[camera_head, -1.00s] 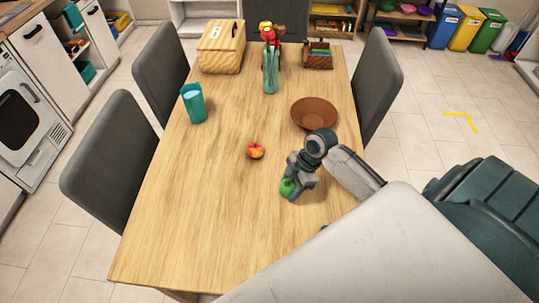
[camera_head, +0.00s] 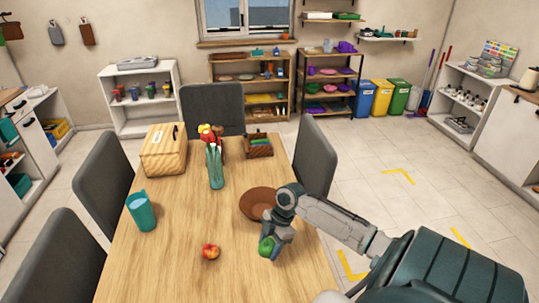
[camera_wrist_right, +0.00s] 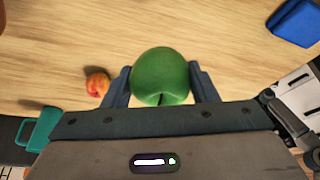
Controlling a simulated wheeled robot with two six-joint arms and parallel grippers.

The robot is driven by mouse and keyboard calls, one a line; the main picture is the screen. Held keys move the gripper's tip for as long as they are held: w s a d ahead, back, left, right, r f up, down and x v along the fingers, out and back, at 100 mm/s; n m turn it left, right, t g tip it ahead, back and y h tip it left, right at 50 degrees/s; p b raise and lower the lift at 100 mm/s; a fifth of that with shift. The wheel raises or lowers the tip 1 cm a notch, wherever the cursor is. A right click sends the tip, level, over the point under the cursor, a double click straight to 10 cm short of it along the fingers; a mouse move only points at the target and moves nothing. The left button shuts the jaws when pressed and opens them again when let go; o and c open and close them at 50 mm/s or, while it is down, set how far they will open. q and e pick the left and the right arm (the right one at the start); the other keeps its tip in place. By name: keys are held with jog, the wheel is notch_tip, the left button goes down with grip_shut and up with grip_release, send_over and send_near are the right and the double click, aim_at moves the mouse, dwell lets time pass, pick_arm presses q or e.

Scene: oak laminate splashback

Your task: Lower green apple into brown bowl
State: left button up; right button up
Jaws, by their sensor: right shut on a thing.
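The green apple (camera_head: 266,247) is held in my right gripper (camera_head: 272,240), in front of the brown bowl. The right wrist view shows the green apple (camera_wrist_right: 160,77) between the two dark fingers of the right gripper (camera_wrist_right: 161,85). The brown bowl (camera_head: 254,202) is wide and shallow and stands on the table's right side. The gripper and wrist overlap its right front edge in the head view. My left gripper does not show in either view.
A red-yellow apple (camera_head: 211,252) lies on the wooden table (camera_head: 160,258), left of the gripper. A teal cup (camera_head: 142,211) stands at left. A blue object (camera_wrist_right: 294,21) shows in the wrist view.

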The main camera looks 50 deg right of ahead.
jog(key=w+d+r+b, duration=0.1)
jog(key=w+d+b, duration=1.3)
jog(key=w+d, duration=0.2)
jog(key=shift+w+d, duration=0.3)
jog(key=shift+w, duration=0.25)
jog(key=shift+r, duration=0.15)
jog(key=shift+a+p, duration=0.35)
jog(key=shift+p, duration=0.1)
jog(key=shift+f+b, duration=1.2)
jog(key=shift+f, duration=1.25)
